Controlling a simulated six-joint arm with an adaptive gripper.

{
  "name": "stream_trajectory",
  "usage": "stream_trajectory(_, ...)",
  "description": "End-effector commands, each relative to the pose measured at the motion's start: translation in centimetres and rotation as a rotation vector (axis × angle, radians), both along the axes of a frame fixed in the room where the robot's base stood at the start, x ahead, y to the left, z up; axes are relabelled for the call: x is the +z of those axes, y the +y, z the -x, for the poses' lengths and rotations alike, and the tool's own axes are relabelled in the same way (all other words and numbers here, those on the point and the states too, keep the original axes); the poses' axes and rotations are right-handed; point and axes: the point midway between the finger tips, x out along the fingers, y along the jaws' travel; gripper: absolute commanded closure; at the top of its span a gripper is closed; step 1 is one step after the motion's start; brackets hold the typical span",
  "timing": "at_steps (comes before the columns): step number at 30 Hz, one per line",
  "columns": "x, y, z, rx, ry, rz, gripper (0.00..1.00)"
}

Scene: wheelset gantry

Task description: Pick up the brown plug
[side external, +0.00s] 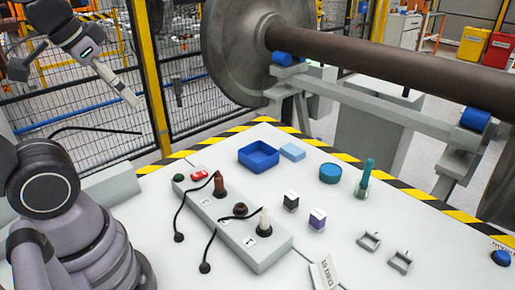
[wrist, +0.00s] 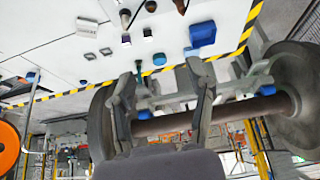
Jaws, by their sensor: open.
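The brown plug (side external: 220,186) stands upright at the far end of a grey panel box (side external: 262,254) on the white table, with a black cable running from it. In the wrist view, the brown plug (wrist: 181,6) is partly cut off at the top edge. A brown round socket (side external: 240,209) and a white plug (side external: 264,224) with its own cable are nearer on the same box. My gripper (side external: 130,97) is at the upper left, well above and away from the plug. In the wrist view, my gripper (wrist: 165,85) has its fingers wide apart with nothing between them.
A blue tray (side external: 248,160), light blue block (side external: 292,152), teal disc (side external: 330,173), green-blue peg (side external: 364,182), black block (side external: 290,200) and purple block (side external: 317,219) lie right of the box. A large wheelset axle (side external: 385,68) stands behind the striped table edge. Mesh fencing is behind my gripper.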

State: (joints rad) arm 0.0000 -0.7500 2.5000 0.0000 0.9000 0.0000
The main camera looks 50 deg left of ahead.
Motion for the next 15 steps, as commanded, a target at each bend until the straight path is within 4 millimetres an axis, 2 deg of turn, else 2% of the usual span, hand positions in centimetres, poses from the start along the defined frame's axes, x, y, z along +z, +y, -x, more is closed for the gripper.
stream_trajectory(10,-0.2,0.1,-0.5,0.005,0.005,-0.004,0.42)
stream_trajectory(13,-1.1,0.6,-2.5,0.017,0.019,-0.018,0.42)
stream_trajectory(15,-2.3,1.2,-4.7,0.027,0.031,-0.033,0.42)
